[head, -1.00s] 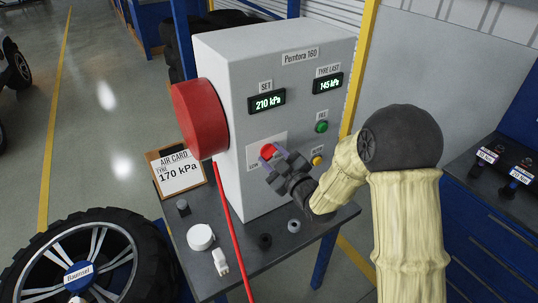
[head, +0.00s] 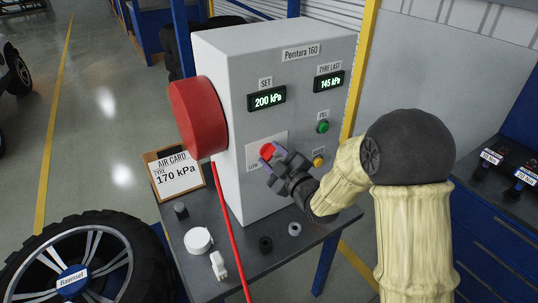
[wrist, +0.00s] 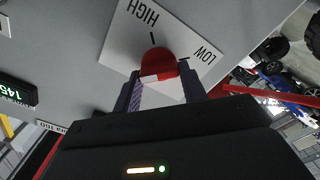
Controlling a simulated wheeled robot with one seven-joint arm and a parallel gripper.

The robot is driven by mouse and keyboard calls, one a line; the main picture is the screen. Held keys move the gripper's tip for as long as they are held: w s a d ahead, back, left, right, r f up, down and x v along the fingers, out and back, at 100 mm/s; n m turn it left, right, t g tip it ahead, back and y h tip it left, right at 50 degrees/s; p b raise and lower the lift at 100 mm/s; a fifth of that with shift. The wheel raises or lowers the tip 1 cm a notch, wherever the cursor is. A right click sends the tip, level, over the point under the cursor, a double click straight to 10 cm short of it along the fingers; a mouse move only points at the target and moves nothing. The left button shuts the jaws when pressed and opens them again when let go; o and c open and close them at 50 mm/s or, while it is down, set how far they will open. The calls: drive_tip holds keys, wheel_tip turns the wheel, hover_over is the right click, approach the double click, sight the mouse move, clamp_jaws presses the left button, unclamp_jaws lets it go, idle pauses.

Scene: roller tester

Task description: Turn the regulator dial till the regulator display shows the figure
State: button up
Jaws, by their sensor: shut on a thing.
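The regulator dial is a red knob (head: 267,151) on a white plate on the front of the grey Pemtora 160 cabinet (head: 222,60). In the wrist view the knob (wrist: 159,65) sits between the HIGH and LOW labels. My gripper (head: 272,161) is shut on it, one finger on each side. The regulator display (head: 266,99), labelled SET, reads 200 kPa. The TYRE LAST display (head: 328,82) reads 145 kPa. The air card (head: 177,175) left of the cabinet shows TYRE 170 kPa.
A green button (head: 323,127) and a yellow button (head: 318,161) are right of the dial. A red hose reel (head: 198,115) juts from the cabinet's left side, its hose hanging over the bench (head: 205,275). Small caps and fittings lie on the bench. A wheel (head: 80,260) stands at lower left.

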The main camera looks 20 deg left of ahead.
drive_tip(key=shift+f+n+b, duration=0.15)
drive_tip(key=shift+n+b, duration=1.45)
drive_tip(key=shift+b, duration=0.4)
drive_tip(key=o, duration=1.4)
drive_tip(key=b+v, duration=0.2)
drive_tip(key=v, duration=0.4)
